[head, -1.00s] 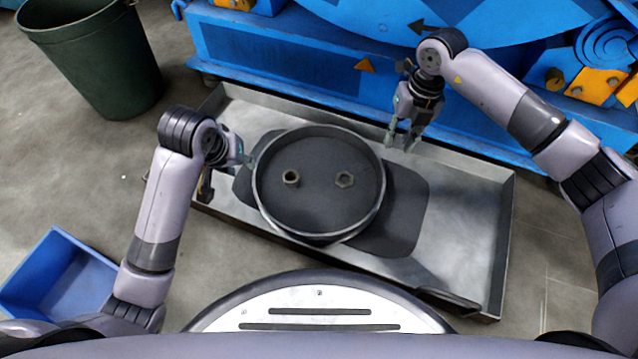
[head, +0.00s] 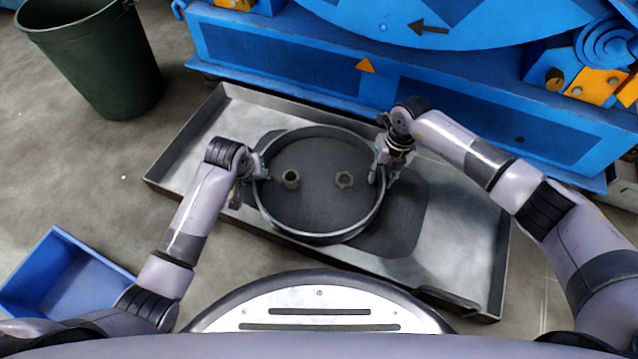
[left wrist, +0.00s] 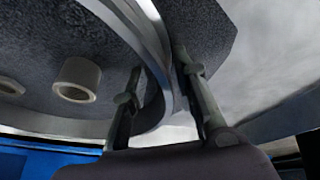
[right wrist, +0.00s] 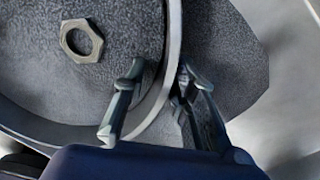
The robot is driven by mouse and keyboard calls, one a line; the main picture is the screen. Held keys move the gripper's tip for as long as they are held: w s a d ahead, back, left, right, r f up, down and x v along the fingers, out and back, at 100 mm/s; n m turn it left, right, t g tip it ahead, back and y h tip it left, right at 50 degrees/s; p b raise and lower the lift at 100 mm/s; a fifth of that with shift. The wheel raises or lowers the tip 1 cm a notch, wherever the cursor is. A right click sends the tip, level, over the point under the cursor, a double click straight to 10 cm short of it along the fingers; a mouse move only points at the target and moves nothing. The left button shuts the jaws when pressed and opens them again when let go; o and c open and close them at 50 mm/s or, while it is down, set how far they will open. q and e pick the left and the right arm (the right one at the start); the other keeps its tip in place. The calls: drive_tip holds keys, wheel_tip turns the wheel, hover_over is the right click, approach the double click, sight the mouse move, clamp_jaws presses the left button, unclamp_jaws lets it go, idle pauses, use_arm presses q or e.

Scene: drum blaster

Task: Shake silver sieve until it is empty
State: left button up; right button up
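The round silver sieve (head: 318,236) rests on the dark patch of the metal tray. Neither appears clamped.
The metal tray (head: 462,237) surrounds the sieve, with bare room at its right. A blue machine (head: 300,60) stands close behind it. A dark green bin (head: 95,60) stands at back left, and a blue box (head: 65,280) at front left.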

use_arm(q)
drive_tip(key=shift+c, duration=0.2)
use_arm(e)
drive_tip(key=shift+c, duration=0.2)
use_arm(q)
clamp_jaws()
use_arm(e)
clamp_jaws()
idle(0.5)
use_arm(q)
drive_tip(key=shift+d+r, duration=0.1)
drive_tip(key=shift+r, duration=0.15)
use_arm(e)
drive_tip(key=shift+w+r, duration=0.1)
drive_tip(key=shift+r, duration=0.15)
